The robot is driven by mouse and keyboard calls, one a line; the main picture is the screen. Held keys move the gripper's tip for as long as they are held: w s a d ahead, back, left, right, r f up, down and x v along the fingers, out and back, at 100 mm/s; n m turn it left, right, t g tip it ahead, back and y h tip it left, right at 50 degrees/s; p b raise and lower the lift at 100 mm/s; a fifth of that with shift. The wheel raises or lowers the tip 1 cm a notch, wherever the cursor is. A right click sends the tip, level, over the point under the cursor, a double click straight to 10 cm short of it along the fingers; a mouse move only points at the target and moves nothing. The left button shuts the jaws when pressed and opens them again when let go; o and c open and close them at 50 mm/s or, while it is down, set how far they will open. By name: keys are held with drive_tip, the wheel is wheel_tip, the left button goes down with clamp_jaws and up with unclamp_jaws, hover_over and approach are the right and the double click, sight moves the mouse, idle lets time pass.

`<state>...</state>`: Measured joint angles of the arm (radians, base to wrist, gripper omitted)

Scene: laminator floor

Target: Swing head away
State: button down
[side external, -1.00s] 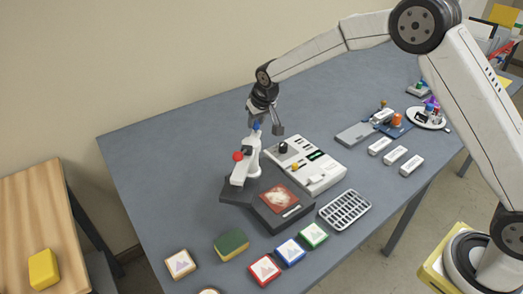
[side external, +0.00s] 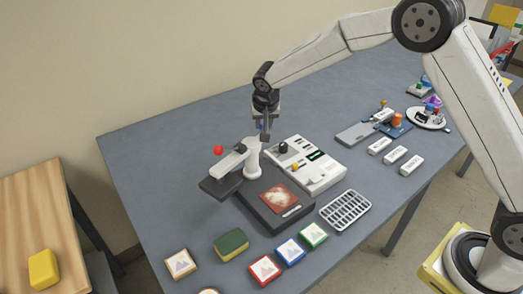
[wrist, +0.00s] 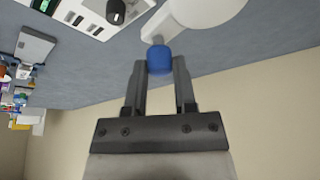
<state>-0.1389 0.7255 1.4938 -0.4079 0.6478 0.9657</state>
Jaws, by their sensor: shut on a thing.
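The press has a dark base (side external: 262,217) with a reddish patterned square (side external: 279,198) on it. Its white post (side external: 253,165) carries a swing head with a dark plate (side external: 219,188) and a red ball knob (side external: 218,150). The head points left, and its plate sits clear of the reddish square. My gripper (side external: 263,136) is behind the post. In the wrist view, my gripper (wrist: 160,68) is shut on the blue handle end (wrist: 160,58), which joins a white arm. The fingers partly hide the handle in the side view.
A white control box (side external: 316,165) stands close right of the press. A wire rack (side external: 344,209) lies to its right. A green-topped sponge (side external: 231,243) and several framed tiles (side external: 264,269) lie in front. Bare table lies to the left and behind.

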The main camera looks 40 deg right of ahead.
idle(0.3)
drive_tip(key=shift+c, duration=2.1)
unclamp_jaws()
drive_tip(key=shift+s+r, duration=0.1)
drive_tip(key=shift+r, duration=0.05)
drive_tip(key=v, duration=0.7)
drive_tip(key=shift+r, duration=0.2)
drive_tip(key=shift+s+a, duration=0.1)
drive_tip(key=s+d+f+n, duration=0.1)
drive_tip(key=s+f+n, duration=0.1)
drive_tip(key=s, duration=0.7)
drive_tip(key=s+d+f+n+g+y, duration=0.1)
drive_tip(key=s+d+f+n, duration=0.1)
drive_tip(key=s, duration=0.6)
drive_tip(key=s+d+f+n+y, duration=0.1)
drive_tip(key=s+d+f+n, duration=0.1)
drive_tip(key=s, duration=0.7)
drive_tip(key=shift+s+d+f, duration=0.15)
drive_tip(key=shift+s+f, duration=0.2)
drive_tip(key=shift+f, duration=0.1)
